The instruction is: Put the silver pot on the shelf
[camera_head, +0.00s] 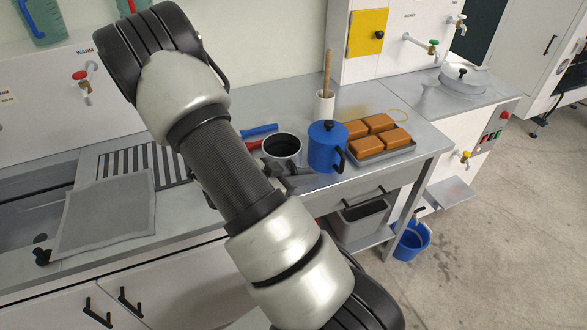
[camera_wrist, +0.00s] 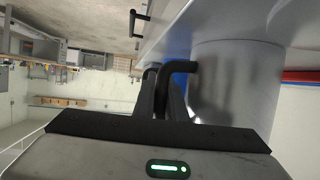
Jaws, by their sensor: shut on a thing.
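The silver pot (camera_head: 292,139) is a round, open pot with a dark inside, upright at the counter's front edge, left of the blue pot. In the wrist view its smooth silver side (camera_wrist: 235,75) fills the right of the picture. My gripper (camera_head: 287,178) is in front of the pot, partly hidden by my arm. In the wrist view my gripper (camera_wrist: 167,95) is shut on the pot's black handle (camera_wrist: 180,66). I cannot tell whether the pot's base touches the counter. A lower shelf (camera_head: 376,239) shows under the counter's right end.
A blue lidded pot (camera_head: 325,150) stands close on the right. Beyond it a grey tray (camera_head: 388,150) holds several brown loaves. A white holder (camera_head: 324,103) with a wooden tool is behind. Blue-handled (camera_head: 259,130) and red-handled items lie left. A grey bin (camera_head: 360,222) is below.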

